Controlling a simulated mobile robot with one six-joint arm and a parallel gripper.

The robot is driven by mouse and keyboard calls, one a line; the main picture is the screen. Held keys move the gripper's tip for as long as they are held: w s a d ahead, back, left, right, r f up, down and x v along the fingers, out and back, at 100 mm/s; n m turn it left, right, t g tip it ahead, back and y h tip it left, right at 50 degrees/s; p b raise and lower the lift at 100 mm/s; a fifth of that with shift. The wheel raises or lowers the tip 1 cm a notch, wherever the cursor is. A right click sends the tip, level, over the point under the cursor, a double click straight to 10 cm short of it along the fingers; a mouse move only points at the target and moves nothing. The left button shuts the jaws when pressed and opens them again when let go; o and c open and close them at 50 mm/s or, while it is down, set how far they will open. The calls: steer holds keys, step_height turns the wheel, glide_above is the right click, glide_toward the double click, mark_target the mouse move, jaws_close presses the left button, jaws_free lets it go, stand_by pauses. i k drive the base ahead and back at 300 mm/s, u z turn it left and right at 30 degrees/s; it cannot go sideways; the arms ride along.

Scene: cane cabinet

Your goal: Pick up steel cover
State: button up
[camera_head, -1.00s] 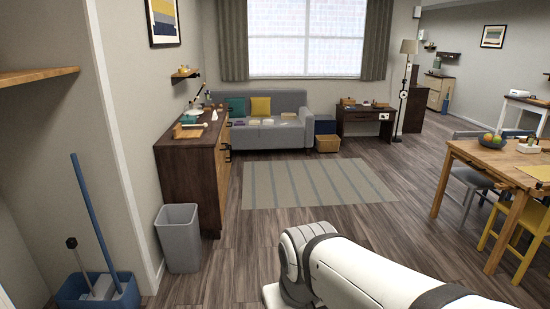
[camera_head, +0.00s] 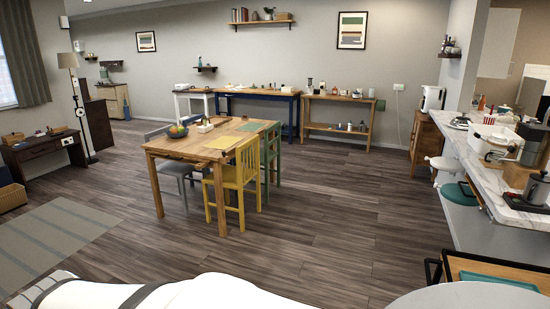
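I cannot make out a steel cover for certain in the head view. The far counter and tables hold small items too small to tell apart. A cane-fronted cabinet is not clearly recognisable; a brown wooden cabinet (camera_head: 425,137) stands against the back wall at the right. My white arm crosses the bottom of the view, but my gripper is outside it.
A marble-topped counter (camera_head: 480,178) with stools runs along the right. The wooden floor (camera_head: 320,215) between them is clear.

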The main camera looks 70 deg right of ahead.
mark_target(463, 122)
steer(key=z, duration=2.7)
steer(key=i, duration=3.5)
steer(key=z, duration=1.2)
